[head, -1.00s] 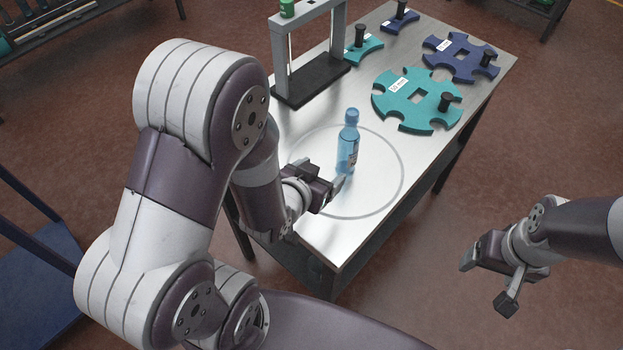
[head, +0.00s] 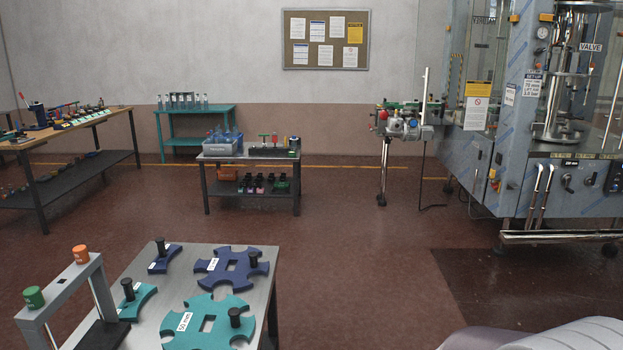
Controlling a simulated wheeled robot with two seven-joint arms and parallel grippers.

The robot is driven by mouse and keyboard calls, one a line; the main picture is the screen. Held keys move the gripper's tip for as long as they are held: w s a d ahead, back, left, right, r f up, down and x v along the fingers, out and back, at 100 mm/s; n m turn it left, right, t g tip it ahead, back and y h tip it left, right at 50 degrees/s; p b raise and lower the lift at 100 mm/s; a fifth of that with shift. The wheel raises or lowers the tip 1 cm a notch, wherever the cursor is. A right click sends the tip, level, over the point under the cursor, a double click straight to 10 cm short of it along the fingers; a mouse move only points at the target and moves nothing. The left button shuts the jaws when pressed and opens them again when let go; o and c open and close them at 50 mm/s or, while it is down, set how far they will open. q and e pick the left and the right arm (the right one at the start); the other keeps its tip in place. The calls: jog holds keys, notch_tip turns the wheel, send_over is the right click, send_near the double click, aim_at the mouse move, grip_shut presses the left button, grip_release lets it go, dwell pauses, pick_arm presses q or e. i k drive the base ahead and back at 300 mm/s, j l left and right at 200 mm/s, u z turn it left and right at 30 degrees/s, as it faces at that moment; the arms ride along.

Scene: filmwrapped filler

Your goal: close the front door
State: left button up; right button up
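The film-wrapped filler machine (head: 518,165) stands at the right, cut off by the picture edge. Tall panels with blue-printed film (head: 505,130) are on its left side, bearing a yellow and white notice (head: 476,105). Metal parts and a column (head: 560,75) show inside at its front. I cannot tell for sure which panel is the front door or how far it stands open. Neither of my grippers is in view. Part of my own body shows at the bottom right.
A metal table with teal (head: 208,326) and navy star plates (head: 232,268) and a grey stand (head: 62,293) is close at lower left. A low cart (head: 250,155) and workbenches stand behind. Open brown floor (head: 370,260) lies between table and machine.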

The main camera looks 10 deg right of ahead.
aim_at(476, 108)
jog(key=z, duration=1.2)
jog(key=i, duration=3.8)
jog(key=j+u, duration=0.05)
jog(key=j, duration=0.05)
